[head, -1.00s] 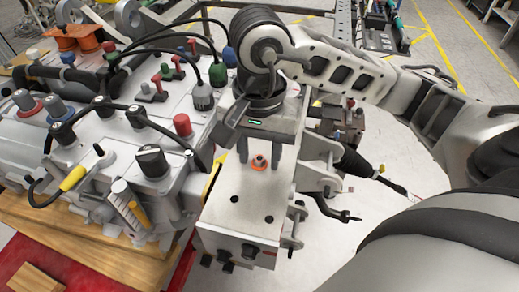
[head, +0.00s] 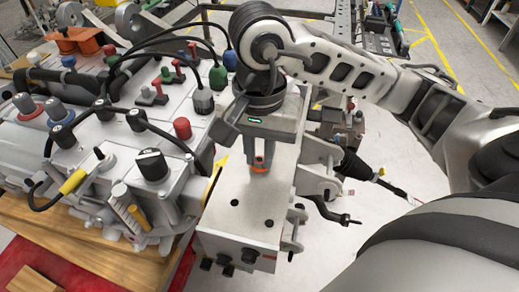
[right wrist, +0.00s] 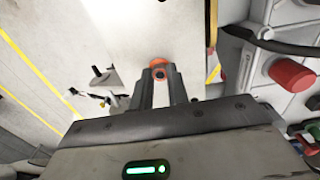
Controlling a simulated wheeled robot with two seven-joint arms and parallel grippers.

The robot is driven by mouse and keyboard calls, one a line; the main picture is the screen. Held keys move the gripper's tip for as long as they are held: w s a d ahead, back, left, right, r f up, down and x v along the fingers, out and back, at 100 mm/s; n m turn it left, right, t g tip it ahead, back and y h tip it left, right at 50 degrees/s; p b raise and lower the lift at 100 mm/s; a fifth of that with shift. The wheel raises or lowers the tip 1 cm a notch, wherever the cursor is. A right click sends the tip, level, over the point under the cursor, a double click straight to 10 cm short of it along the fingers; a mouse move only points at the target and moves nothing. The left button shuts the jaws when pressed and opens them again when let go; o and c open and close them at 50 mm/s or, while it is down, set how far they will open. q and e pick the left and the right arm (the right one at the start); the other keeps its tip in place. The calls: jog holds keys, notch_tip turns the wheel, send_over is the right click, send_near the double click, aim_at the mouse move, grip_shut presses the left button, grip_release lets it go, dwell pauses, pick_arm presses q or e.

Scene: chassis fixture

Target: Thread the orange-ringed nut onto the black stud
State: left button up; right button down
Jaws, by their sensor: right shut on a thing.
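The orange-ringed nut (head: 260,169) is at the top face of the pale metal box, in the middle of the head view. Its orange ring also shows in the right wrist view (right wrist: 158,62), with a dark centre. My right gripper (head: 259,162) points down and its two fingers are shut on the nut; they also show in the right wrist view (right wrist: 160,80). The fingers hide much of the nut in the head view. I cannot tell whether the dark centre is the black stud or the nut's own hole. My left gripper is not in view.
The pale box (head: 225,221) has dark holes in its top and black knobs on its front. A metal bracket (head: 316,178) stands at its right side. A large grey machine (head: 120,165) with cables and a red cap (head: 183,128) stands close on the left.

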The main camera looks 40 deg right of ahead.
jog(key=shift+r+p, duration=0.45)
jog(key=shift+r, duration=0.5)
